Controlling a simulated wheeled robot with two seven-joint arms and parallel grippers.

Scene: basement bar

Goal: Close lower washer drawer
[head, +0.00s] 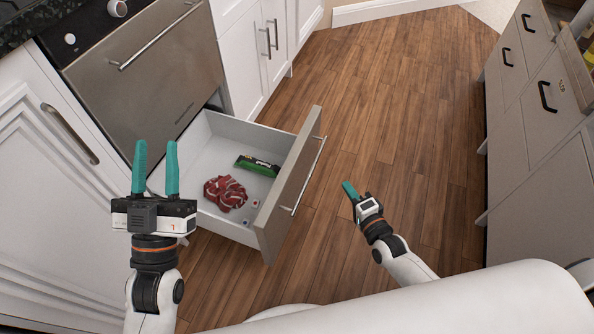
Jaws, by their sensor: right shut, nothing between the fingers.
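The lower drawer (218,131) stands pulled out beneath a steel-fronted appliance (150,80). Its grey front panel (284,190) carries a long bar handle (310,176) on the outer face. In the drawer lie a red and white cloth (225,192), a green packet (258,166) and small items near the front. My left gripper (155,160) is open and empty, with teal fingers upright in front of the drawer's near left side in the picture. My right gripper (349,189) is shut and empty, above the floor to the right of the drawer front, apart from the handle.
White cabinets (245,50) adjoin the appliance at the back. A white cabinet door with a handle (70,134) is at left. A grey drawer unit (535,110) stands at right. The wooden floor (400,110) between is clear.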

